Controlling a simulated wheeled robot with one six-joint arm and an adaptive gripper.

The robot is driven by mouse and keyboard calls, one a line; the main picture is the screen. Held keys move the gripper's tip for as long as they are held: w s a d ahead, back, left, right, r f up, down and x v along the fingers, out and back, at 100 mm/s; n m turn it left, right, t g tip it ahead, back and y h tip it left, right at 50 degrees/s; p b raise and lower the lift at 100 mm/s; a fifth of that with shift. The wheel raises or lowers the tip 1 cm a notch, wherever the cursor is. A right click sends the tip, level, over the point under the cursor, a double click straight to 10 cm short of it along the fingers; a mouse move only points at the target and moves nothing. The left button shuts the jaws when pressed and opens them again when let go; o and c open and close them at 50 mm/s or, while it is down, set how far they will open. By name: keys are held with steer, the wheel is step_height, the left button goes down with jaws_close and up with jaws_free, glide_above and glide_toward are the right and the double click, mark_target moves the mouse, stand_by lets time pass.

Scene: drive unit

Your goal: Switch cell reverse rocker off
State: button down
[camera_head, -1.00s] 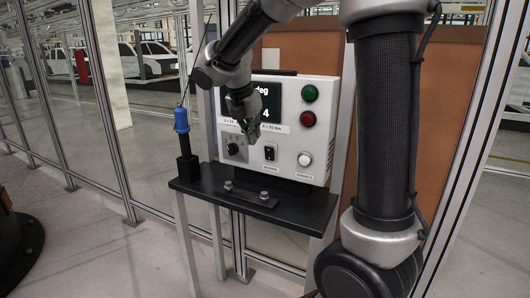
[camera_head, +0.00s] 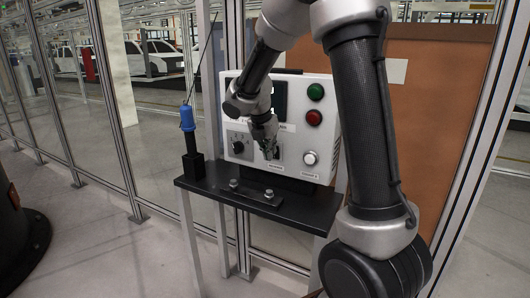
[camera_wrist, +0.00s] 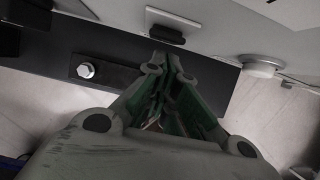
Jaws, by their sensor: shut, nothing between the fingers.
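The reverse rocker (camera_wrist: 166,33) is a small black switch on a pale plate of the control box (camera_head: 322,92). In the wrist view it is at top centre, just beyond my fingertips. My gripper (camera_head: 269,156) is shut and empty, with its tips in front of the rocker in the head view and largely hiding it. In the wrist view my gripper (camera_wrist: 168,62) points up toward the rocker. I cannot tell whether the tips touch it or which way it is tipped.
A white round button (camera_head: 310,158) is right of the rocker, with a dark rotary knob (camera_head: 238,147) to its left. Green (camera_head: 316,92) and red (camera_head: 313,117) buttons are above. A black shelf (camera_head: 305,211) with a bolted plate lies below. A blue-handled tool (camera_head: 187,118) stands left.

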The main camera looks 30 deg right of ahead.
steer(key=shift+w+d, duration=0.15)
steer(key=shift+d, duration=0.1)
steer(key=shift+w+d+r, duration=0.25)
steer(key=shift+d+r, duration=0.05)
steer(key=shift+d, duration=0.05)
steer(key=shift+r, duration=0.1)
steer(key=shift+r, duration=0.7)
steer(key=shift+a, duration=0.1)
